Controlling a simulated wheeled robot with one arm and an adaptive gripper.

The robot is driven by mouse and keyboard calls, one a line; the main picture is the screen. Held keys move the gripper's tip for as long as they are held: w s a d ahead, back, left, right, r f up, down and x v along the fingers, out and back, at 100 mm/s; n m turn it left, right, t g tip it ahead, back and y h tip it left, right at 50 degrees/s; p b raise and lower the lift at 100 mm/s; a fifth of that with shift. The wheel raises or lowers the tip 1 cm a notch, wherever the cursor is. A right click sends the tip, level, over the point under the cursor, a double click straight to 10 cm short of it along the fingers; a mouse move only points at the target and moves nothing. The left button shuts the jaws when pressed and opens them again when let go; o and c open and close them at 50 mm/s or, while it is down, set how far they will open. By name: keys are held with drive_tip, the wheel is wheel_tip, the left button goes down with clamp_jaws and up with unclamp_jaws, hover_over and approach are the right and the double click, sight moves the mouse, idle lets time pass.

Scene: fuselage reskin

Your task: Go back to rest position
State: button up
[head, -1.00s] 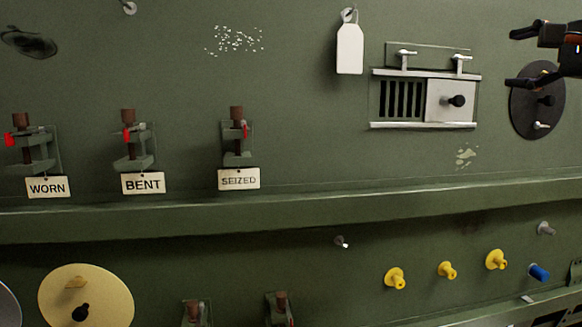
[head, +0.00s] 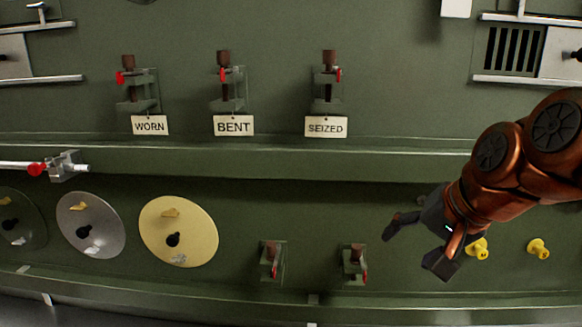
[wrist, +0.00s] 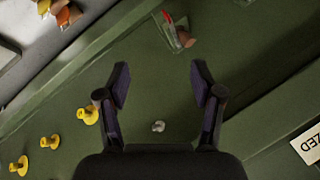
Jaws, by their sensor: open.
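My gripper (head: 412,248) is at the right of the head view, in front of the lower part of the green panel. Its two dark fingers are spread and point left and down. In the wrist view my gripper (wrist: 160,88) shows both fingers apart with nothing between them. A small grey knob (wrist: 158,126) on the panel shows beyond the gap between the fingers. My copper-coloured arm comes in from the right edge of the head view and hides part of the panel.
Clamps tagged WORN (head: 150,125), BENT (head: 233,125) and SEIZED (head: 326,125) are above the ledge (head: 250,158). Lower left are a cream disc (head: 195,240) and a grey disc (head: 105,215). Yellow plugs (head: 538,248) are beside my arm. A lower clamp (head: 353,264) is left of my gripper.

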drive_tip(key=s+a+f+n+g+h, duration=0.1)
drive_tip(key=s+f+n+g, duration=0.5)
drive_tip(key=s+f, duration=1.5)
wheel_tip(320, 180, down, 3)
drive_tip(key=shift+s+a+r+g+h+b, duration=0.15)
drive_tip(key=shift+s+g+h+b, duration=0.25)
drive_tip(key=shift+g+h, duration=0.6)
